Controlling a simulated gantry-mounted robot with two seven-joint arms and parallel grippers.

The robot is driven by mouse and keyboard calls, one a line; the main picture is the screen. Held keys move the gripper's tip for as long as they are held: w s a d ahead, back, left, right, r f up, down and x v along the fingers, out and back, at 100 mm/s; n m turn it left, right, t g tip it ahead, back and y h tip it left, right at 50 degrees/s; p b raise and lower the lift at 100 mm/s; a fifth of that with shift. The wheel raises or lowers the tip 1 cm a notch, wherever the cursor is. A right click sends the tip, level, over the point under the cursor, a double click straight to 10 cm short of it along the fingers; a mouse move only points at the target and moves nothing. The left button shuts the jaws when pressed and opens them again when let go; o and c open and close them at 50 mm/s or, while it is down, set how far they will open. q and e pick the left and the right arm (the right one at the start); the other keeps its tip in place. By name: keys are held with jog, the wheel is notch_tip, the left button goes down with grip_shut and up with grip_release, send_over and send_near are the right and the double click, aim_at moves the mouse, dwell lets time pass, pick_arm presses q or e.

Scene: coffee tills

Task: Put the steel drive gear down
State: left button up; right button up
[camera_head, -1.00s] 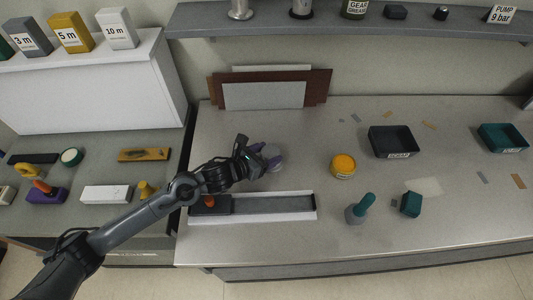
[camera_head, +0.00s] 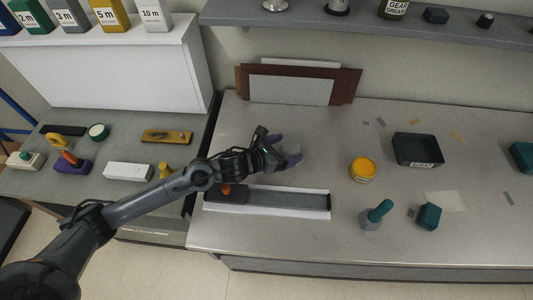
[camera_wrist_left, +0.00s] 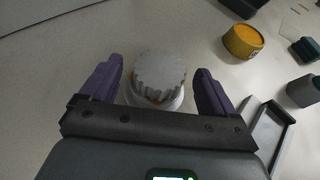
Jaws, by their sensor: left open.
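The steel drive gear (camera_wrist_left: 160,72) is a pale grey toothed disc in the left wrist view. It sits on a white round base with a little orange showing at its edge. My left gripper (camera_wrist_left: 158,66) is open, with one purple finger on each side of the gear and a visible gap to both. In the head view the left gripper (camera_head: 286,150) is low over the bench, behind the long tray, and the gear between its fingers is hard to make out. My right gripper is in neither view.
A long grey tray (camera_head: 285,214) lies in front of the gripper. An orange-topped tin (camera_head: 362,169), a dark bin (camera_head: 418,150), a teal-handled tool (camera_head: 376,214) and a teal block (camera_head: 428,216) stand to the right. Framed boards (camera_head: 290,89) lean at the back.

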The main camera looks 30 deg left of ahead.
pick_arm(q)
jog(key=v, duration=1.1)
jog(key=shift+r, duration=0.15)
